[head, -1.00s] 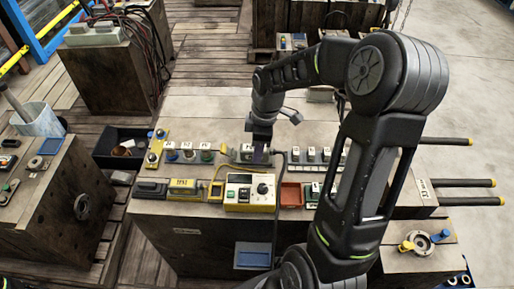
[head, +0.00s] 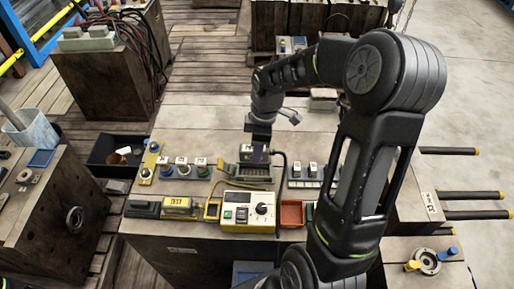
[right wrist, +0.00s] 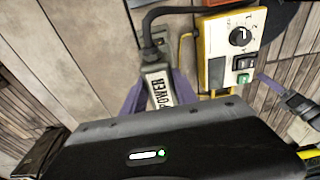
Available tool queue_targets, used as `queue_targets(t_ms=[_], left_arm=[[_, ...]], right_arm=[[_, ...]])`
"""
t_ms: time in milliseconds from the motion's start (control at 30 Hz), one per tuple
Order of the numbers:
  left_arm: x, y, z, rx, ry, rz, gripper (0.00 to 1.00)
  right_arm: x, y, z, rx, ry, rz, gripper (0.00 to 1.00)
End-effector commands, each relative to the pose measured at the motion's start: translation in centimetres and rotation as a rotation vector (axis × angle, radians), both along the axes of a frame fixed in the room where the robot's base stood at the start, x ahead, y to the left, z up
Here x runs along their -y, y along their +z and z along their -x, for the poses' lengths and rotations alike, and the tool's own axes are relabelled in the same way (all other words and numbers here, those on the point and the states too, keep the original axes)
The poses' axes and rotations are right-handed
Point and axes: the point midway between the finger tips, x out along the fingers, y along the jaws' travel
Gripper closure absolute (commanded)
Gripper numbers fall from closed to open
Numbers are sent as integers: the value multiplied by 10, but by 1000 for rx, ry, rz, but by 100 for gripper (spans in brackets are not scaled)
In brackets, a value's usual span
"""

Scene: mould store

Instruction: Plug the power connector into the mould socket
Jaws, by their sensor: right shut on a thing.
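A grey power connector (right wrist: 158,88) with a white label reading POWER and a black cable is held between the purple fingers of my right gripper (right wrist: 160,98). In the head view, my right gripper (head: 256,150) points down, shut on the connector (head: 251,155). It is over a grey socket block (head: 254,173) on the wooden-looking mould top, between two rows of labelled plugs. The gripper hides part of the connector and block, so I cannot tell whether they touch. The socket's opening does not show in the right wrist view. My left gripper is not in view.
A yellow-edged control box (head: 248,212) with a dial stands in front, the black cable passing beside it. An orange-red tray (head: 292,214) is to its right. Rows of plugs stand left (head: 181,170) and right (head: 304,175).

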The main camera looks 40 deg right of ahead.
Motion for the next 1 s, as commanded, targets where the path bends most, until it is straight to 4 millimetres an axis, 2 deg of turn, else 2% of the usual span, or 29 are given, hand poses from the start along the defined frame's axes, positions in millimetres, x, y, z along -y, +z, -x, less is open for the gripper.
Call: queue_targets(t_ms=[100, 400, 1000], left_arm=[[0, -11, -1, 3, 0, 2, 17], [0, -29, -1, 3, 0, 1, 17], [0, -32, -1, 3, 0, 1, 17]], right_arm=[[0, -14, 0, 1, 0, 1, 100], [0, -38, 0, 0, 0, 0, 100], [0, -43, 0, 1, 0, 1, 100]])
